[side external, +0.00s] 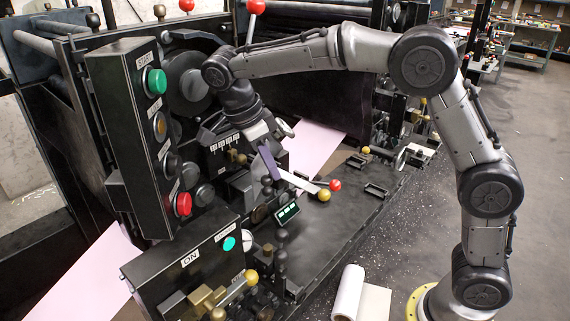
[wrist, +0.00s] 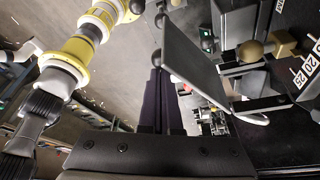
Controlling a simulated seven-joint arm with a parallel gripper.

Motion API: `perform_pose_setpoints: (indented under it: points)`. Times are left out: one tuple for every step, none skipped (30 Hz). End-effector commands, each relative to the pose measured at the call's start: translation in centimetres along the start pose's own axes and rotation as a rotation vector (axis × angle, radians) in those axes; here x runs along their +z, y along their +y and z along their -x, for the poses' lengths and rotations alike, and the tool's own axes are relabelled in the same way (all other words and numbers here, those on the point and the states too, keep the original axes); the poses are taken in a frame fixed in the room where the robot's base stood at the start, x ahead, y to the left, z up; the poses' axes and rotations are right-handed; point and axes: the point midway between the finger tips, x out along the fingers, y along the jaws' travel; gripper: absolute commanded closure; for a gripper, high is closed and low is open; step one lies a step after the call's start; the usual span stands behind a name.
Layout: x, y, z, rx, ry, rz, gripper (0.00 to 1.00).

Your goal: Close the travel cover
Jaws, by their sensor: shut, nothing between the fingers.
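My gripper (side external: 272,172) points down over the machine's black bed, its dark purple fingers together and empty. In the wrist view the fingers (wrist: 158,75) lie side by side. A flat, tilted grey plate (wrist: 190,62), which looks like the travel cover, stands just right of the fingers there; I cannot tell whether it touches them. In the side view a pale thin plate (side external: 298,181) beside the fingertips seems to be the same piece, raised at an angle. Its hinge is not clear.
Red and yellow knobbed levers (side external: 330,188) stand close to the fingertips. A small lit display (side external: 288,213) is in front. A button panel (side external: 140,130) rises at left. The bed (side external: 335,235) is clear at front right. A white roll (side external: 348,293) lies below.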

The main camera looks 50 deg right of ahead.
Motion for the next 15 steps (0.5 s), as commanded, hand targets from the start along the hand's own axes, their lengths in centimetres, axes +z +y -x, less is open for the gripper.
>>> perform_pose_setpoints:
  points:
    - [0.5, -0.2, 0.1, 0.0, 0.0, 0.002, 1.0]
    - [0.8, -0.3, 0.2, 0.0, 0.0, 0.002, 1.0]
    - [1.1, -0.4, 0.3, 0.0, 0.0, 0.002, 1.0]
    - [1.3, -0.5, 0.4, 0.0, 0.0, 0.001, 1.0]
    - [1.5, -0.7, 0.5, -0.001, -0.001, 0.001, 1.0]
    - [1.8, -0.8, 0.6, -0.001, -0.001, 0.001, 1.0]
    - [1.9, -0.9, 0.7, -0.001, 0.0, 0.002, 1.0]
    - [2.1, -1.0, 0.8, -0.001, -0.001, 0.001, 1.0]
    - [2.3, -1.2, 0.8, 0.0, 0.0, 0.002, 1.0]
    - [2.5, -1.3, 0.9, 0.0, 0.0, 0.002, 1.0]
    - [2.6, -1.4, 0.9, -0.001, 0.0, 0.002, 1.0]
    - [2.8, -1.5, 1.0, -0.001, -0.001, 0.002, 1.0]
    - [2.9, -1.6, 1.0, -0.001, -0.001, 0.002, 1.0]
    - [3.0, -1.7, 1.1, -0.001, -0.001, 0.003, 1.0]
    - [3.1, -1.8, 1.1, -0.001, -0.001, 0.003, 1.0]
